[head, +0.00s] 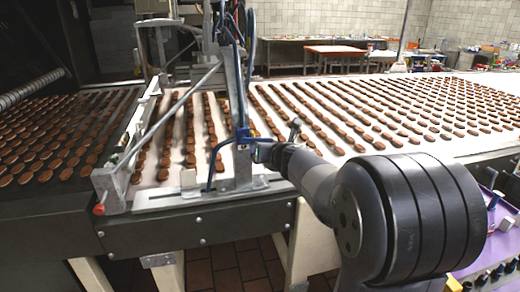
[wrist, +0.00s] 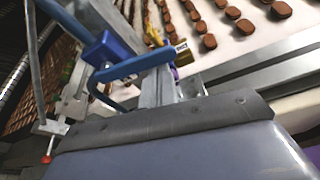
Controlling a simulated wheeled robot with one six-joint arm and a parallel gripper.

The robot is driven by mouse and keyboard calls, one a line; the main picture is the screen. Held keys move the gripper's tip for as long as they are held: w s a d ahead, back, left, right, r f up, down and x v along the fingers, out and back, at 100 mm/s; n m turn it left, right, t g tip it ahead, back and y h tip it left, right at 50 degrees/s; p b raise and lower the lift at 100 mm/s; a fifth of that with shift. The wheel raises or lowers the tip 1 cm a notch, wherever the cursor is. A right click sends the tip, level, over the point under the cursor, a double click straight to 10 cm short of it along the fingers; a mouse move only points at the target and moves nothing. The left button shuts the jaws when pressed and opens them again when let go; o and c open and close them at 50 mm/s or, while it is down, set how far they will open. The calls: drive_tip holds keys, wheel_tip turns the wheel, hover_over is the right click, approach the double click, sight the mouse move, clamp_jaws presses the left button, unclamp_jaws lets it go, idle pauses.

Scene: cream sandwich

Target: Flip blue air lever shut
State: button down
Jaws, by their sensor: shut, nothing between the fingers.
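A blue valve part (head: 243,134), which appears to carry the blue air lever, sits on the upright grey post of the frame over the conveyor. In the wrist view a blue block (wrist: 104,46) is mounted there, with a bent blue piece (wrist: 130,69) in front of it. I cannot tell whether that piece is the lever or a hose, so the lever's exact position is unclear. My gripper (head: 262,152) is shut and empty, close to the right of the blue valve part. Whether it touches the part is hidden.
Several rows of brown biscuits lie on the pale conveyor (head: 290,88). A diagonal grey bar (head: 170,112) and blue hoses (head: 213,165) crowd the left of the post. The metal edge rail (head: 155,200) runs below. A purple cart top (head: 500,235) stands at the right.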

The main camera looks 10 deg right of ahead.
drive_tip(key=shift+d+r, duration=0.15)
drive_tip(key=shift+r, duration=0.3)
idle(0.4)
wheel_tip(320, 180, down, 5)
drive_tip(key=b, duration=0.4)
drive_tip(key=p+v, duration=0.2)
drive_tip(key=v, duration=0.8)
drive_tip(key=shift+a+r, duration=0.3)
drive_tip(key=shift+r, duration=0.15)
